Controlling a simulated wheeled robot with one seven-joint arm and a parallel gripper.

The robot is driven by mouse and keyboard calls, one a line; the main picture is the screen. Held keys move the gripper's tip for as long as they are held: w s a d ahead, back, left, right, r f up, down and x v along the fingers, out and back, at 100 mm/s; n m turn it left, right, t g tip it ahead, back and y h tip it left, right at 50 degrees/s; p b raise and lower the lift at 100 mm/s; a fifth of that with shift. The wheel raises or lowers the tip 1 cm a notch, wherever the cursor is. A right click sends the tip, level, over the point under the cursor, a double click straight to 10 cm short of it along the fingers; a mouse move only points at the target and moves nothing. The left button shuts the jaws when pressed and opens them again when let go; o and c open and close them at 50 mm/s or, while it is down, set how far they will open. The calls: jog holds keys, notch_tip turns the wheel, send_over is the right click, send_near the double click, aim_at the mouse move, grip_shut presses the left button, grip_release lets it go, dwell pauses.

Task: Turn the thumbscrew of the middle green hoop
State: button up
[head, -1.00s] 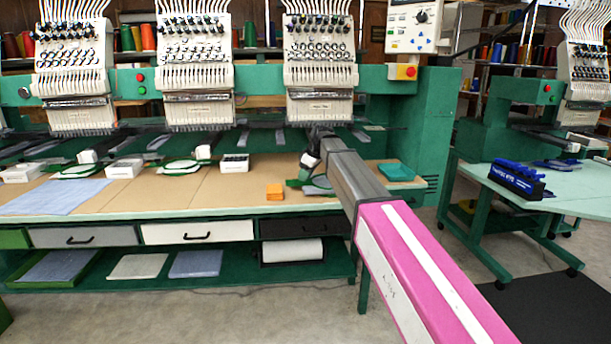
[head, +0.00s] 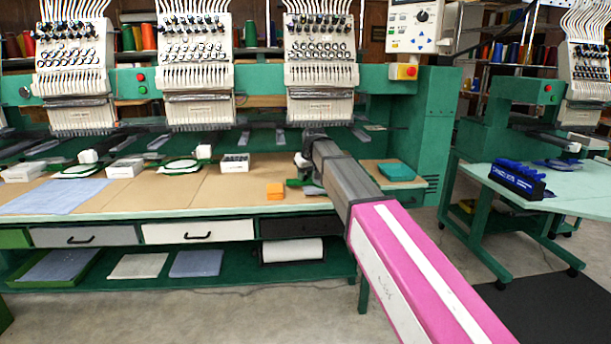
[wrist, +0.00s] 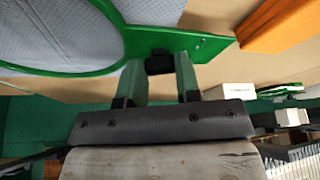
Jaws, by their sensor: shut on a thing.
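In the wrist view a green hoop (wrist: 106,62) holds pale grey cloth (wrist: 55,32), and a green tab (wrist: 205,47) sticks out from its rim. A small black thumbscrew (wrist: 159,63) sits at the tab, between the fingertips of my gripper (wrist: 160,72), which is shut on it. In the head view my arm hides the gripper and most of this hoop (head: 294,183). It is the rightmost of the green hoops I see on the table; another green hoop (head: 181,166) lies in the centre and one (head: 76,171) to the left.
An orange block (head: 275,190) lies just left of the held hoop; it also shows in the wrist view (wrist: 283,22). White boxes (head: 235,163) stand between the hoops. Embroidery heads (head: 320,75) hang above the table.

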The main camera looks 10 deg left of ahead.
jog(key=shift+a+m+t+h, duration=0.15)
jog(key=shift+m+h, duration=0.25)
jog(key=shift+m, duration=0.7)
jog(key=shift+m+t+h, duration=0.15)
jog(key=shift+m+h, duration=0.25)
jog(key=shift+m, duration=0.7)
jog(key=shift+s, duration=0.1)
jog(key=o, duration=0.9)
jog(key=shift+o, duration=0.2)
jog(key=shift+r, duration=0.1)
jog(key=v, duration=1)
jog(key=shift+s+r, duration=0.2)
jog(key=shift+r, duration=0.05)
